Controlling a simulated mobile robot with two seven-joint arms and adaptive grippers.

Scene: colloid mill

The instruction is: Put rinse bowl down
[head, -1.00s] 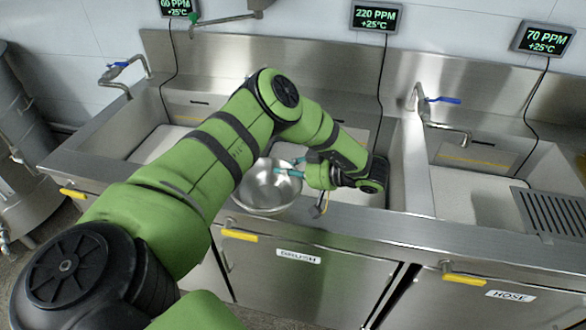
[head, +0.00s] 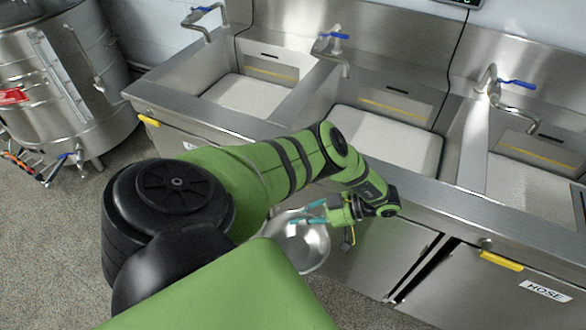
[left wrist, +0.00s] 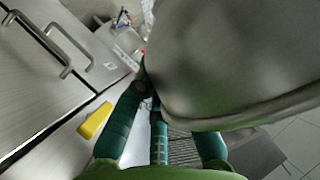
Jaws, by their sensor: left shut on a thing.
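The rinse bowl (head: 306,248) is a shiny metal bowl in the head view, in front of the sink unit. My left gripper (head: 308,213) is shut on its rim. The bowl hangs in the air over the floor, apart from the cabinet fronts as far as I can tell. In the left wrist view the bowl (left wrist: 235,60) fills the upper right, beside the teal fingers of the left gripper (left wrist: 150,85). My right gripper is not in view.
The steel sink unit (head: 455,205) has several basins with white bottoms and blue-handled taps (head: 515,84). A yellow handle (head: 501,261) sits on the cabinet marked HOSE. A steel tank (head: 75,85) stands at the left. Grey floor (head: 45,230) is open at lower left.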

